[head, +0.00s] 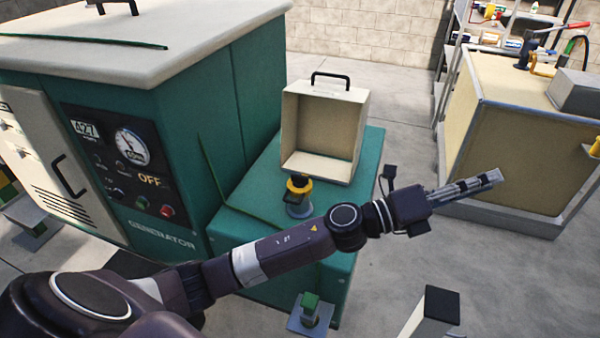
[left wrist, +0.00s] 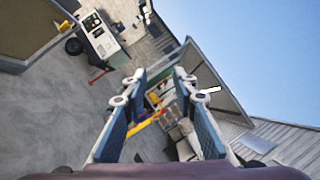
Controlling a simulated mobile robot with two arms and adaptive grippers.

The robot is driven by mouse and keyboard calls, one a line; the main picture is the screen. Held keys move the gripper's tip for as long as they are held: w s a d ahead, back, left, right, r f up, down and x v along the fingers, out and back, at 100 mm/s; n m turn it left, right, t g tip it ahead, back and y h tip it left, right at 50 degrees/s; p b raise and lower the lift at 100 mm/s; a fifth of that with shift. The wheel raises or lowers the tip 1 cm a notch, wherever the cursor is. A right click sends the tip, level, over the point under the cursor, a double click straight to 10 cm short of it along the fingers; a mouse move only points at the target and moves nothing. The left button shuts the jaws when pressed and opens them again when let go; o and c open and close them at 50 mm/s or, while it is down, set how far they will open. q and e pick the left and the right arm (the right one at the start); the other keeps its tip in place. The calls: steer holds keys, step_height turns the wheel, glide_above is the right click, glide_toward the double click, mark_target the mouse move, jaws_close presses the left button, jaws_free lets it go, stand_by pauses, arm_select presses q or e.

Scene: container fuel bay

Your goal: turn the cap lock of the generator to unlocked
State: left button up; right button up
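The teal generator (head: 240,110) stands at the left with its control panel (head: 118,160), whose display reads OFF. On its lower teal side section (head: 240,235) sits the cap lock (head: 299,188), yellow and black on a grey neck. Its lock position is too small to read. My left arm crosses in front of this section. My left gripper (head: 494,178) is well to the right of the cap, pointing away from it. In the left wrist view the left gripper (left wrist: 158,82) has its two blue-padded fingers apart with nothing held between them. My right gripper is not in view.
A cream open-fronted box (head: 325,130) with a black handle stands just behind the cap. A tan cabinet (head: 510,140) with a grey frame stands at the right, a stocked shelf (head: 500,40) behind it. A black-topped pale post (head: 440,303) is at the bottom. Bare floor lies between.

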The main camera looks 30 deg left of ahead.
arm_select(q)
steer(key=s+d+f+m+g+h, duration=0.1)
steer(key=d+f+m+g, duration=0.2)
steer(key=m+g, duration=0.55)
steer(key=m+g+y, duration=0.6)
steer(key=m+y, duration=0.4)
steer(key=y, duration=0.7)
glide_above(300, 175)
steer(key=shift+t, duration=0.25)
steer(key=f, duration=0.5)
steer(key=shift+d, duration=0.2)
steer(key=shift+s+a+f+n, duration=0.1)
steer(key=shift+s+a+n, duration=0.05)
steer(key=shift+a+n, duration=0.15)
step_height(300, 175, down, 7)
steer(key=shift+f+p, duration=0.2)
steer(key=shift+p, duration=0.45)
jaws_close()
